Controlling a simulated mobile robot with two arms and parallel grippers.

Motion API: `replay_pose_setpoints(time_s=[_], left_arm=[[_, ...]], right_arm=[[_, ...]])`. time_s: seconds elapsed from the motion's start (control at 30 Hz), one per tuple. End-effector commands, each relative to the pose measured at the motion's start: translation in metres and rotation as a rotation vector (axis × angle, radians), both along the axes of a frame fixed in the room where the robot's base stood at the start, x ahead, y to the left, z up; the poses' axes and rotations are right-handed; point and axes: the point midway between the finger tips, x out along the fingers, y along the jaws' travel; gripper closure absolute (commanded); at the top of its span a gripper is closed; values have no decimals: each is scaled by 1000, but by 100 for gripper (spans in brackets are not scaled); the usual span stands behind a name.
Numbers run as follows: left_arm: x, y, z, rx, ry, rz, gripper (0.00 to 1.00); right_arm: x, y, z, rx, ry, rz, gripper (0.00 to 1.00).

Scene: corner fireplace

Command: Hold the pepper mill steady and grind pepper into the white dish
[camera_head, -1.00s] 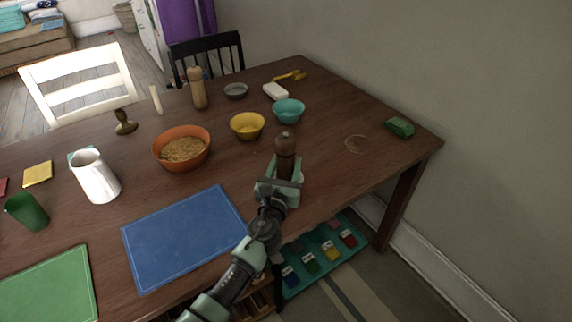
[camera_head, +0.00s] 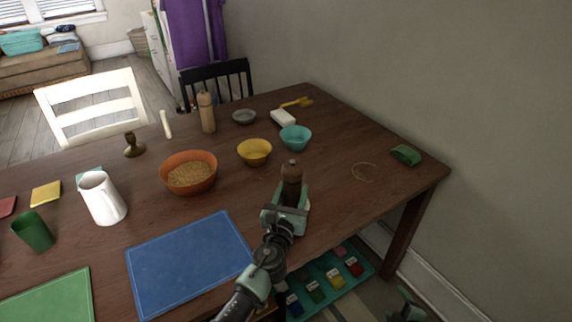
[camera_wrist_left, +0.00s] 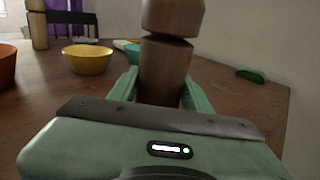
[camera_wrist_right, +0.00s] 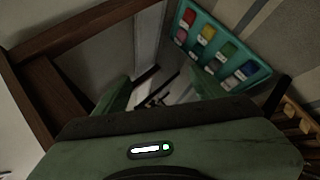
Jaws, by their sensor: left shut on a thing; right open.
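A brown wooden pepper mill (camera_head: 291,178) stands upright near the table's right front. My left gripper (camera_head: 289,196) is shut on its lower body; the mill fills the space between the fingers in the left wrist view (camera_wrist_left: 165,72). My right gripper (camera_head: 407,306) is low at the bottom edge, beyond the table's front right, open and empty. Its fingers are apart in the right wrist view (camera_wrist_right: 160,92). A small white oblong object (camera_head: 283,118) lies near the far edge, beside a grey dish (camera_head: 244,116). I cannot tell which is the white dish.
A lighter mill (camera_head: 207,113) stands at the back. The table's right end (camera_head: 400,195) is mostly clear. A teal tray (camera_wrist_right: 228,62) lies below the table.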

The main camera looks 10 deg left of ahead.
Motion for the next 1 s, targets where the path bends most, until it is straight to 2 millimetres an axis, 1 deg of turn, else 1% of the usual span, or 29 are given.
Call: replay_pose_setpoints(time_s=[0.03,0.07,0.1,0.17,0.2,0.27,0.3,0.33,0.37,0.4,0.47,0.5,0.6,0.7,0.83,0.9,1.0], left_arm=[[0,0,0,0,0,0,100],[0,0,0,0,0,0,100],[0,0,0,0,0,0,100],[0,0,0,0,0,0,100],[0,0,0,0,0,0,100],[0,0,0,0,0,0,100],[0,0,0,0,0,0,100],[0,0,0,0,0,0,100],[0,0,0,0,0,0,100],[0,0,0,0,0,0,100],[0,0,0,0,0,0,100],[0,0,0,0,0,0,100],[0,0,0,0,0,0,100],[0,0,0,1,0,0,100],[0,0,0,1,0,0,100],[0,0,0,0,0,0,100],[0,0,0,0,0,0,100]], right_arm=[[33,7,40,-67,-95,75,29],[48,11,61,-111,-146,119,29],[68,18,91,-170,-217,176,29],[93,29,138,-267,-325,258,29],[107,37,170,-335,-400,310,29],[125,51,219,-444,-514,385,29],[134,60,253,-520,-594,431,29],[139,68,277,-580,-653,464,29],[138,94,289,-645,-720,547,29],[136,122,308,-740,-813,644,29],[129,160,333,-882,-955,775,29],[121,182,347,-971,-1045,853,29],[101,225,366,-1153,-1234,1006,29],[84,249,374,-1278,-1367,1105,29],[72,264,377,-1356,-1453,1165,29],[72,270,377,-1370,-1468,1174,29],[78,282,377,-1369,-1470,1174,29]])
